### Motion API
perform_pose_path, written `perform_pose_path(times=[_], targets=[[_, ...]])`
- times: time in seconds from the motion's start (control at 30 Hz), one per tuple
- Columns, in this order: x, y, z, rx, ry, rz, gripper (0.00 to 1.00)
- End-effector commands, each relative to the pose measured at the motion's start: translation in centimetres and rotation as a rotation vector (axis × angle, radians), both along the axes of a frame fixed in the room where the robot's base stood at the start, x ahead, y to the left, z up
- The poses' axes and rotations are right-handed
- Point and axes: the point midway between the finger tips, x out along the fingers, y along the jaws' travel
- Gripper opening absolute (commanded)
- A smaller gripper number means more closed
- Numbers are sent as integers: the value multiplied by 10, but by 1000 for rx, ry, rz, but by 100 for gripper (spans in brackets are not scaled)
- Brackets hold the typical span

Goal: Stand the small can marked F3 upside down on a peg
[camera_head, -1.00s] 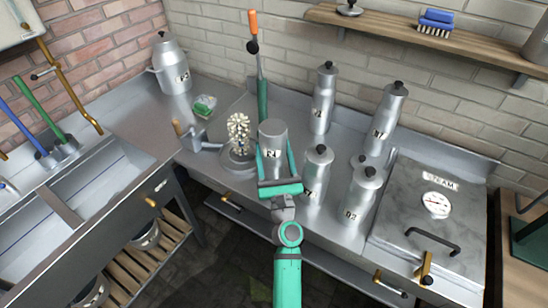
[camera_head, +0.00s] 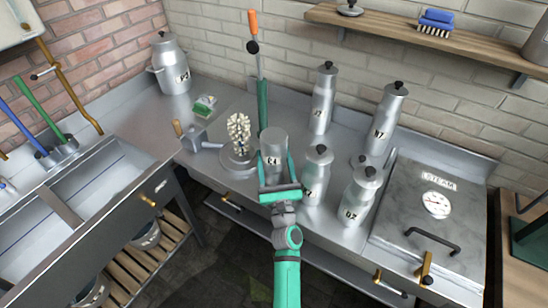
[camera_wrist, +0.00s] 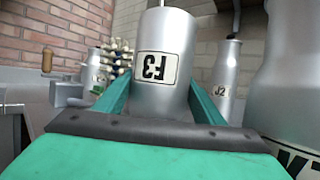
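My gripper (camera_head: 277,172) is shut on the small can (camera_head: 274,145), with one green finger on each side. The wrist view shows the F3 mark on the can (camera_wrist: 162,90). Its flat grey end faces up, with no knob showing; its lower end is hidden by my gripper. Just left of it in the head view stands a rack with several short pale pegs (camera_head: 239,128) on a round metal base (camera_head: 238,163). The rack also shows in the wrist view (camera_wrist: 117,62), left of the can. The can appears apart from the pegs.
Several knobbed metal cans, including one at front (camera_head: 316,178) and one at the right (camera_head: 361,195), stand close right of my gripper. A tall orange-tipped lever (camera_head: 257,60) rises behind. A steel box with a gauge (camera_head: 425,215) is at right, a sink (camera_head: 75,205) at left.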

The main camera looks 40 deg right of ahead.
Motion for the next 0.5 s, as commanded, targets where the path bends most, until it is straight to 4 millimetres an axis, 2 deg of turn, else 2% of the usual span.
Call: perform_pose_path(times=[0.03, 0.07, 0.43, 0.5], targets=[[0, 0, 0, 0, 0, 0, 74], [0, 0, 0, 0, 0, 0, 81], [0, 0, 2, 0, -1, 0, 81], [-5, 3, -1, 1, 0, 0, 81]])
